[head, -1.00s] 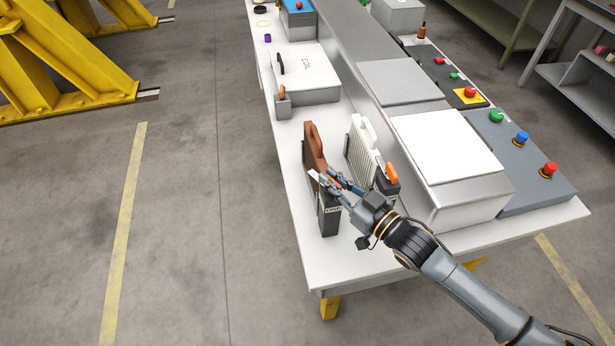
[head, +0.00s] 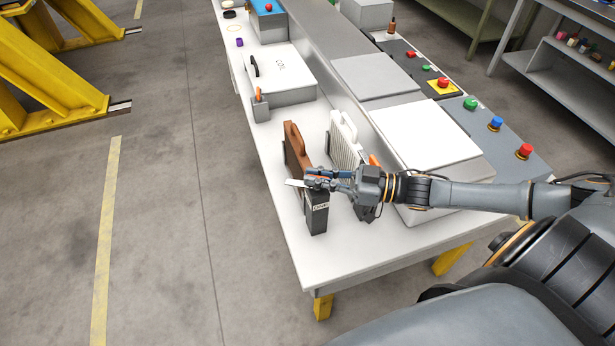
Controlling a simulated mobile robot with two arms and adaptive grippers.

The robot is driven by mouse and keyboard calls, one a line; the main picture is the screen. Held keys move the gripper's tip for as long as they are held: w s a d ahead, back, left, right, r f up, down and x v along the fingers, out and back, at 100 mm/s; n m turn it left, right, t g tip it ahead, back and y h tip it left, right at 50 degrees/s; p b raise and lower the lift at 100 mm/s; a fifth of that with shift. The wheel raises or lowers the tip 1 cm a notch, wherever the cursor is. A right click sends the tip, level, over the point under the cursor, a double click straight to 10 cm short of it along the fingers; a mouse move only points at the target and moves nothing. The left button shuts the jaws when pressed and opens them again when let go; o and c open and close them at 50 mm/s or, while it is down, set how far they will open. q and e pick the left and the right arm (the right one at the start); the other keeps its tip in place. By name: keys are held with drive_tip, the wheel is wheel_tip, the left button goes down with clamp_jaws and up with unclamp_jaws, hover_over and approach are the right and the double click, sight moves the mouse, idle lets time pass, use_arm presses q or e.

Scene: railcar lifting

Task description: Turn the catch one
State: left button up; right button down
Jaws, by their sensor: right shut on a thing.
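A dark holder (head: 316,220) with a label that seems to read ONE stands at the near end of the brown panel (head: 297,150) on the white table. My right gripper (head: 312,180) reaches in from the right at the top of this holder. Its fingers are shut on catch one there and hide most of it. A pale flat piece (head: 294,183) sticks out to the left of the fingertips; I cannot tell what it belongs to. My left gripper is not in view.
A white ribbed panel (head: 343,135) stands just right of the brown one, its orange catch (head: 374,160) partly behind my arm. Farther back are a white box (head: 277,75) and a small holder with an orange catch (head: 259,97). The table's near left corner is clear.

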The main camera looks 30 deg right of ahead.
idle(0.3)
drive_tip(key=c, duration=1.4)
unclamp_jaws()
drive_tip(key=v, duration=1.2)
